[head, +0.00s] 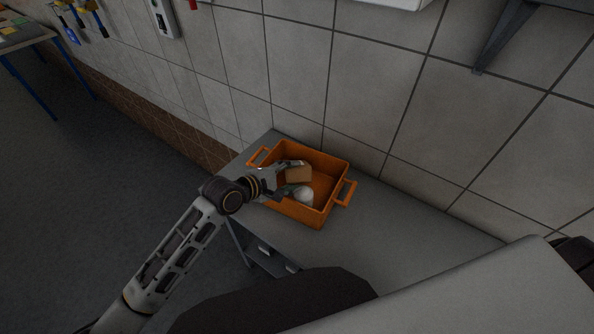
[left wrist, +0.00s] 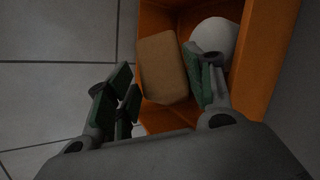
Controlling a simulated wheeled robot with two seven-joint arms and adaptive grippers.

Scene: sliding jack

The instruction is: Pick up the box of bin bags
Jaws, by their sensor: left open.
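A tan-brown box (head: 299,174), which I take for the box of bin bags, is inside the orange crate (head: 338,161). It also shows in the left wrist view (left wrist: 162,65), lying between the lines of my fingers. My left gripper (head: 296,178) reaches over the crate's left side, close to the box. In the left wrist view its green-padded fingers (left wrist: 163,88) are spread, one to each side of the box. I cannot tell whether a pad touches it. My right gripper is not in view.
A white rounded object (head: 302,194) is in the crate next to the box, close by the right finger in the left wrist view (left wrist: 217,38). The crate stands on a grey bench (head: 400,225) against a tiled wall. The bench is clear right of the crate.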

